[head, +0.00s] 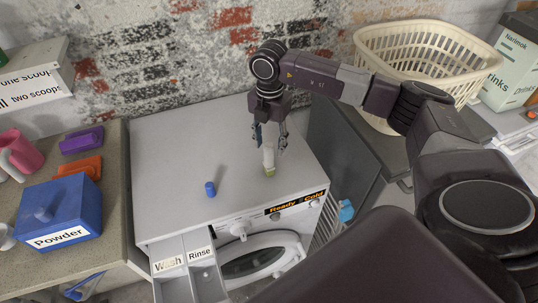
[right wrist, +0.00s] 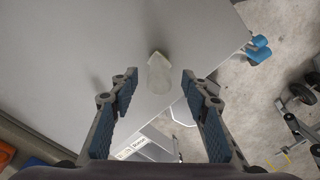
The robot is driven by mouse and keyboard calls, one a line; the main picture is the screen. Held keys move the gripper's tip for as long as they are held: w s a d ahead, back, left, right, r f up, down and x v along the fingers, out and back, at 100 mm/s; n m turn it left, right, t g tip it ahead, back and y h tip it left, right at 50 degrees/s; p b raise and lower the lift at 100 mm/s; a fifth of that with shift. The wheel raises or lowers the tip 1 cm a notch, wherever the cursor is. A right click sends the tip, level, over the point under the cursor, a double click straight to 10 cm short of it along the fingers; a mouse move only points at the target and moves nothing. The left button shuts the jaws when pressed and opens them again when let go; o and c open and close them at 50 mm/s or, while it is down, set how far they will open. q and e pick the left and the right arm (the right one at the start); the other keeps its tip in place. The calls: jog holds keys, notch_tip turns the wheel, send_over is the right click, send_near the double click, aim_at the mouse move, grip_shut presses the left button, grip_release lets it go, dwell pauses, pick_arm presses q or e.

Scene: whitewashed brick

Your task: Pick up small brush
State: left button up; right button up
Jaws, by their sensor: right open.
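A small pale object (head: 268,158), whitish with a yellow-green end, is on top of the white washing machine (head: 175,150). It may be the small brush, but its shape is too small to tell for sure. My right gripper (head: 269,138) is above it, pointing down, with its fingers apart and nothing held. In the right wrist view the pale object (right wrist: 159,73) appears between and just beyond the tips of my right gripper (right wrist: 158,78). I cannot tell whether the fingers touch it. My left gripper is not in view.
A small blue cylinder (head: 210,188) stands on the machine. Its labelled drawer (head: 202,254) is pulled out. Left counter holds a blue Powder box (head: 60,215), an orange item (head: 80,166) and a purple item (head: 82,140). A cream basket (head: 425,60) is at the right.

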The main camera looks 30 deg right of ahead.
jog(key=shift+f, duration=0.6)
grip_shut()
jog(key=shift+r, duration=0.1)
